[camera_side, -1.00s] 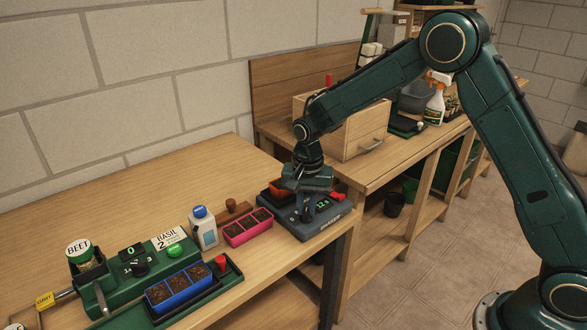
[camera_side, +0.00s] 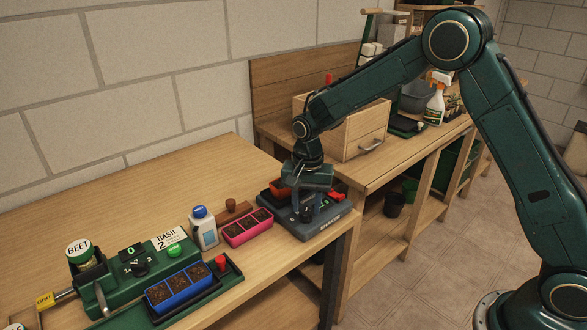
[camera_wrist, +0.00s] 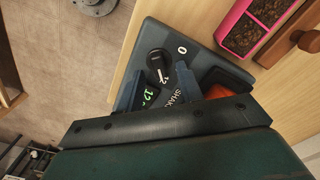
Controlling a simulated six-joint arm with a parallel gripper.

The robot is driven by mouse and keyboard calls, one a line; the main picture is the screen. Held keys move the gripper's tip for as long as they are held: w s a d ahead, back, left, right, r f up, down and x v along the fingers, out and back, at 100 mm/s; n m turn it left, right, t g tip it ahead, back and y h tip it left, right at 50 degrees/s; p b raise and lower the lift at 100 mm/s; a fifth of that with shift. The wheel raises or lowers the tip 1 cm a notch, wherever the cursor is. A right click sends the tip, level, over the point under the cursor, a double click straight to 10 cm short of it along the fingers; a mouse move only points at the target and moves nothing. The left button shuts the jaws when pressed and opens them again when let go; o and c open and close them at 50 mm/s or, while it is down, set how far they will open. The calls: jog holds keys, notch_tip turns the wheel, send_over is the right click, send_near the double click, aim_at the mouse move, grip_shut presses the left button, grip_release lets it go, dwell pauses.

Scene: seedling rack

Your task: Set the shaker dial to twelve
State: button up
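The shaker (camera_side: 318,226) is a dark grey device at the right end of the near bench. Its black round dial (camera_wrist: 157,61) shows in the wrist view, between a printed 0 and a printed 12. A light mark on the dial's edge faces the 12. The green display (camera_wrist: 149,96) reads what looks like 12 and is partly covered by a finger. My gripper (camera_wrist: 160,76) is over the shaker with its two fingers apart, one on each side near the dial, holding nothing. In the side view my gripper (camera_side: 307,208) hides most of the dial and display.
A pink seedling tray (camera_side: 247,228) and a white bottle (camera_side: 203,232) stand left of the shaker. An orange-red tray (camera_side: 278,189) sits at its back. A blue tray (camera_side: 180,287) is on the green station at left. A wooden drawer box (camera_side: 345,135) stands behind.

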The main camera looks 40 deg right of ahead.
aim_at(306, 210)
notch_tip(306, 210, up, 13)
dwell(0.6)
jog(key=shift+r, duration=0.1)
jog(key=s+d+r+n+t, duration=0.1)
jog(key=s+d+r+n, duration=0.1)
jog(key=s+r, duration=0.4)
jog(key=s+d+r+n+t, duration=0.2)
jog(key=s+r+n, duration=0.15)
jog(key=s, duration=0.55)
jog(key=s+n+t, duration=0.1)
jog(key=s+n, duration=0.1)
jog(key=s, duration=0.6)
jog(key=s+d+f+n+t, duration=0.1)
jog(key=s+n, duration=0.1)
jog(key=s, duration=0.6)
jog(key=shift+d+f+n+t, duration=0.2)
jog(key=shift+d+n+t, duration=0.05)
jog(key=shift+n+t, duration=0.1)
